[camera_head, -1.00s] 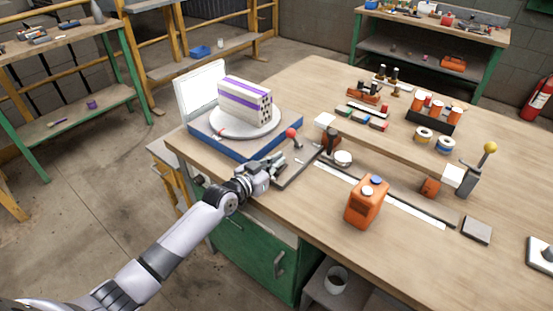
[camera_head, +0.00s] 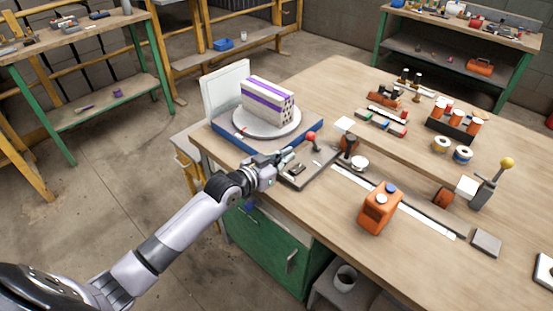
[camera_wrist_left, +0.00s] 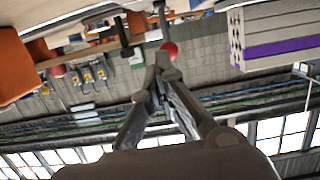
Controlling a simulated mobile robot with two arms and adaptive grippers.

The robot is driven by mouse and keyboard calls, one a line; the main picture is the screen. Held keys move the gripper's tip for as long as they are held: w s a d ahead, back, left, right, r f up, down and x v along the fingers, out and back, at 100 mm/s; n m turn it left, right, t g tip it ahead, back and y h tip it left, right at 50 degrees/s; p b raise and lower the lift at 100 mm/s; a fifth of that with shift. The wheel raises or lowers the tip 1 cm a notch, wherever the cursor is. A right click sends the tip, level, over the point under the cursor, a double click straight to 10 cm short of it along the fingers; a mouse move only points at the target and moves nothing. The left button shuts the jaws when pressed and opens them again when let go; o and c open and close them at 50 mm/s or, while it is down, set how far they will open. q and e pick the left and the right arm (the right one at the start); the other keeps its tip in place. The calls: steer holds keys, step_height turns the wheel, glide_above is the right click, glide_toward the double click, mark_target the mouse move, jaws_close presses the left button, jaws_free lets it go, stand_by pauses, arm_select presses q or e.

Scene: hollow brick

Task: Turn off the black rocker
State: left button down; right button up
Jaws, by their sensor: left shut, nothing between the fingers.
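My left gripper (camera_head: 288,155) is shut and empty. It is at the table's near left edge, over or beside the left end of a dark grey plate (camera_head: 318,166). A small dark part on that plate, close to the fingers, may be the black rocker (camera_head: 298,169); it is too small to be sure. A lever with a red ball (camera_head: 311,135) rises behind the plate. In the left wrist view the closed fingers (camera_wrist_left: 163,60) point toward a red ball (camera_wrist_left: 169,48), and no rocker can be made out. My right gripper is not in view.
A hollow brick with purple bands (camera_head: 268,98) sits on a round turntable (camera_head: 262,129) just behind the gripper. An orange canister (camera_head: 378,212) stands to the right. A raised wooden board (camera_head: 410,165) and a yellow-ball lever (camera_head: 506,164) are farther right. The front right tabletop is mostly clear.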

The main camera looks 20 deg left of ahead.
arm_select(q)
steer(key=shift+r+v, duration=0.15)
steer(key=shift+v, duration=0.9)
steer(key=shift+r+v, duration=0.15)
steer(key=shift+v, duration=0.9)
steer(key=shift+d, duration=0.1)
steer(key=s+d+f+g, duration=0.3)
steer(key=s+d+f, duration=0.1)
steer(key=s+f, duration=0.25)
steer(key=s+a+f+n+g+y, duration=0.1)
steer(key=s+f+g+y, duration=0.25)
steer(key=s, duration=0.95)
steer(key=s+a+f+n+g+y, duration=0.1)
steer(key=s+f+g+y, duration=0.3)
steer(key=s, duration=0.9)
step_height(320, 180, down, 23)
steer(key=s+g+h, duration=0.1)
steer(key=g+h, duration=0.1)
steer(key=s+a+f+g, duration=0.1)
steer(key=s+a+f, duration=0.1)
steer(key=s+f, duration=1.5)
steer(key=shift+s+a+f, duration=0.2)
steer(key=shift+a+f, duration=0.05)
steer(key=shift+f, duration=0.25)
